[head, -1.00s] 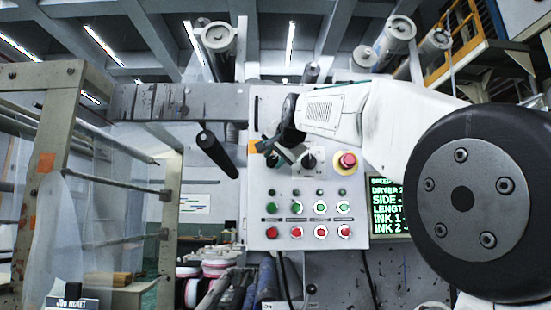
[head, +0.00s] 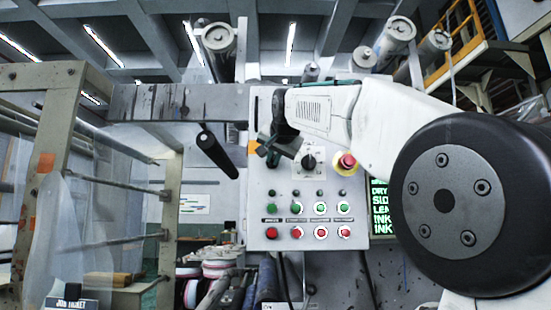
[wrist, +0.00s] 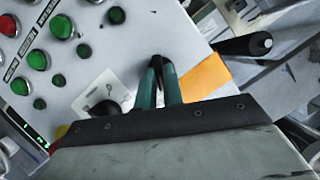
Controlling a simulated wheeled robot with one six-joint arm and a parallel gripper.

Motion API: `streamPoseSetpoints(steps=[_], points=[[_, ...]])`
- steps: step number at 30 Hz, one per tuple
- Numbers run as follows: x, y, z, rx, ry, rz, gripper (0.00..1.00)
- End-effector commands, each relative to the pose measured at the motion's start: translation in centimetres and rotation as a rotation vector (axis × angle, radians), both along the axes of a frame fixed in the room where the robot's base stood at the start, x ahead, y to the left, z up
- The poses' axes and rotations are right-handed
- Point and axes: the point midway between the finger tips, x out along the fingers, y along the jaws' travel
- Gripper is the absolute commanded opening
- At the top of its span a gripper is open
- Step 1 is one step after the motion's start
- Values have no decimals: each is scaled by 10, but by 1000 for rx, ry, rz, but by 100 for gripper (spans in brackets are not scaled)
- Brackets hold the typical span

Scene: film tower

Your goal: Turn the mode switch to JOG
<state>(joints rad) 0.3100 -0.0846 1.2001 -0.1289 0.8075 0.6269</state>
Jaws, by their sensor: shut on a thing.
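The control panel (head: 257,225) faces me, with buttons in its lower half. My gripper (head: 268,151) is at the panel's upper left. In the wrist view its teal fingers (wrist: 159,68) are close together on a small dark knob, which appears to be the mode switch. The fingers hide most of it, so I cannot read its setting or label. Another black knob (head: 309,162) on a white plate sits just right of the gripper; it also shows beside the fingers in the wrist view (wrist: 106,108), partly covered by the gripper body.
A red emergency button (head: 347,161) with a yellow collar is at the right of the panel. Rows of green (head: 320,208) and red (head: 321,232) buttons lie below. A black roller end (head: 216,154) juts out left of the gripper. A text screen (head: 381,205) is partly behind my arm.

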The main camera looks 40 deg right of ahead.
Motion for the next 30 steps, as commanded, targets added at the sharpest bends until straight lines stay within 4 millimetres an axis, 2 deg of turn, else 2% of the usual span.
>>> streamPoseSetpoints(steps=[15,30], points=[[3,3,-1,-308,215,0,0],[3,2,-2,-389,273,-2,0]])
